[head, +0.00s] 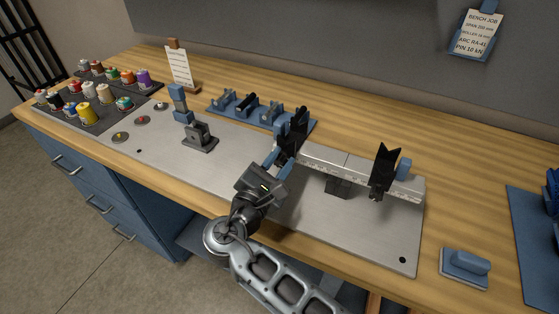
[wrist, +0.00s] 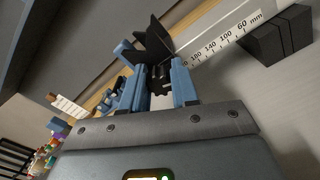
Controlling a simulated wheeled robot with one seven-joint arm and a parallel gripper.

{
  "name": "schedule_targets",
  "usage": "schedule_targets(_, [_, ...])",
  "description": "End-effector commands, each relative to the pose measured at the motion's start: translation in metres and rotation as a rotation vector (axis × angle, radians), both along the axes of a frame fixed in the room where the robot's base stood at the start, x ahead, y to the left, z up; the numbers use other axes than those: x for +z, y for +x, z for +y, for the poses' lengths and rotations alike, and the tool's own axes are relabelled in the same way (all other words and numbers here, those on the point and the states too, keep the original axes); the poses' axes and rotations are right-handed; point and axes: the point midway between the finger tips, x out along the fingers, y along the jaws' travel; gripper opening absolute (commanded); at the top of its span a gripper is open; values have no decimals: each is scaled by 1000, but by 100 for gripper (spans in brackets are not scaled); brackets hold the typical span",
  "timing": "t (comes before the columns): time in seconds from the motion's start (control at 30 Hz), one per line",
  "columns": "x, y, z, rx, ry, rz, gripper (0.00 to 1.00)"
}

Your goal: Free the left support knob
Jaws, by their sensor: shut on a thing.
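The left support (head: 297,126) is a black, V-topped piece on the pale scale beam (head: 345,163); it also shows in the wrist view (wrist: 152,42). My gripper (head: 278,158) is at the front of this support. In the wrist view its two blue fingers (wrist: 161,82) stand on either side of a small dark knob (wrist: 159,76), shut on it. The fingers hide much of the knob, and its turn cannot be read. The right support (head: 383,170) is a similar black piece near the beam's right end.
The beam rests on a dark block (head: 339,187) above a grey metal plate (head: 300,225). Behind stands a blue rack (head: 262,117) with several parts. A small upright stand (head: 198,136) is to the left. A blue-handled block (head: 465,266) lies at right. The plate's front is clear.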

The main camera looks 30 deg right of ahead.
Motion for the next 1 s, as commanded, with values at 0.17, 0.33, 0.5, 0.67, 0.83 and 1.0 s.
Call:
schedule_targets(0.17, [-1, 0, 0, 1, -96, 135, 0])
schedule_targets(0.33, [-1, 0, 1, 1, -191, 266, 0])
schedule_targets(0.5, [-1, 0, 1, 1, -287, 397, 0])
schedule_targets(0.67, [-1, 0, 1, 1, -375, 520, 0])
schedule_targets(0.83, [-1, 1, 1, 2, -471, 650, 0])
schedule_targets(1.0, [-1, 1, 1, 2, -566, 781, 0])
